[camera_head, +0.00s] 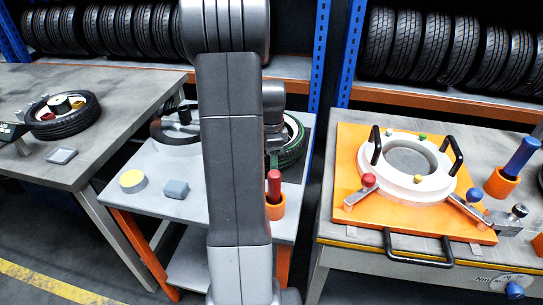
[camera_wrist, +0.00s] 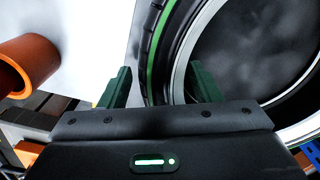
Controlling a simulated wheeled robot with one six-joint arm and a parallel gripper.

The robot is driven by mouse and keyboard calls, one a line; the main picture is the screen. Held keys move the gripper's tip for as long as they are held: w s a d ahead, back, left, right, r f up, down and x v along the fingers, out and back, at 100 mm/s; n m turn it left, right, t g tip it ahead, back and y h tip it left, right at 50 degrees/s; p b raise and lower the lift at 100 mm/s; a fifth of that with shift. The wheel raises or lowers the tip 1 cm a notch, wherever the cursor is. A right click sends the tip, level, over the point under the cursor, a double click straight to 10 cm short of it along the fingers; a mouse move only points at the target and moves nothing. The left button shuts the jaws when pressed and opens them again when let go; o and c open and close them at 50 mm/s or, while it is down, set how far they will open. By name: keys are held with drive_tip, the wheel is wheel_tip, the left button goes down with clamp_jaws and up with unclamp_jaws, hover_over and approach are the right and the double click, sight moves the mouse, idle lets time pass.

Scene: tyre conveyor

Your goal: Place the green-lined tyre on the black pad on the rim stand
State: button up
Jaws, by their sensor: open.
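The green-lined tyre (camera_head: 291,152) is on the middle table, partly hidden behind my arm in the head view. In the wrist view its black wall with the green line (camera_wrist: 154,62) runs between the two fingers of my gripper (camera_wrist: 162,88). The gripper is open, with one finger on the outer side of the wall and one towards the tyre's hole. I cannot tell whether the fingers touch it. The gripper itself is hidden in the head view.
An orange holder with a red handle (camera_head: 274,187) stands close to the tyre; an orange cylinder (camera_wrist: 28,65) shows left in the wrist view. An orange plate with a white ring (camera_head: 374,183) is right.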

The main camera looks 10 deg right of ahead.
wheel_tip(320, 180, up, 12)
idle(0.5)
wheel_tip(320, 180, down, 12)
drive_tip(key=shift+f, duration=0.15)
wheel_tip(320, 180, up, 3)
drive_tip(key=shift+f, duration=0.1)
drive_tip(key=shift+r, duration=0.65)
drive_tip(key=shift+f, duration=0.1)
